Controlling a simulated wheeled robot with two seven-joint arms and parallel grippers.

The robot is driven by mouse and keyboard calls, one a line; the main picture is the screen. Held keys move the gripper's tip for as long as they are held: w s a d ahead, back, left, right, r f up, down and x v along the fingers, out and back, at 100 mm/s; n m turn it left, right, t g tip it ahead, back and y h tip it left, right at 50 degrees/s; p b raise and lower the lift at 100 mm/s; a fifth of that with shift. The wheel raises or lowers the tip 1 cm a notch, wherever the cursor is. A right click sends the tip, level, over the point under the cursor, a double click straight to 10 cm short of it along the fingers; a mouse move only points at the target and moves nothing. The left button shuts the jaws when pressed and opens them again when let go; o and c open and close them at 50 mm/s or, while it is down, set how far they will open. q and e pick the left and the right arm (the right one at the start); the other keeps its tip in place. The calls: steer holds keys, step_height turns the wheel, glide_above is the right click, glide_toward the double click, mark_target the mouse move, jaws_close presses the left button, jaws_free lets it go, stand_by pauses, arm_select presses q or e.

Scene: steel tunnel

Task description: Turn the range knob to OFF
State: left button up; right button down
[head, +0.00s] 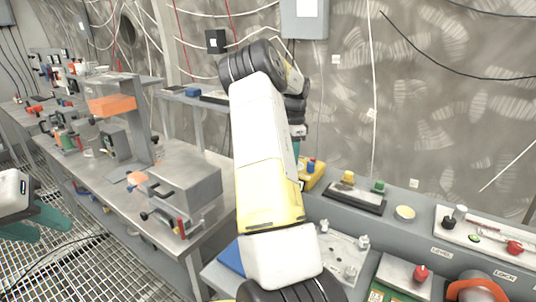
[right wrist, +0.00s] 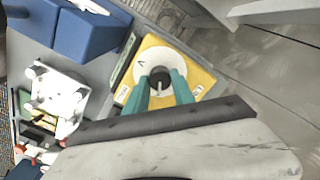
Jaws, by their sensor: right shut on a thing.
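In the right wrist view, a dark range knob (right wrist: 160,74) sits in the middle of a round white dial (right wrist: 150,56) on a yellow panel (right wrist: 203,78). The teal fingers of my right gripper (right wrist: 160,88) are on either side of the knob and shut on it. The dial's lettering and the knob's setting are too small to read. In the head view my right arm hides the knob, and only a bit of my right gripper (head: 298,132) shows beyond the wrist. My left gripper (head: 38,220) is at the left edge, open and empty, far from the panel.
In the right wrist view, blue boxes (right wrist: 88,28) stand beside the yellow panel. In the head view, a steel bench (head: 180,165) with a grey box runs along the left. A grey console with red knobs (head: 421,272) and colored buttons lies to the right.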

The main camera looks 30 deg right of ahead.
steer(key=n, duration=0.5)
steer(key=shift+n, duration=0.4)
steer(key=n, duration=0.5)
steer(key=shift+n, duration=0.4)
steer(key=c, duration=1.1)
jaws_free()
steer(key=shift+o, duration=0.2)
step_height(320, 180, up, 8)
steer(key=shift+f, duration=0.15)
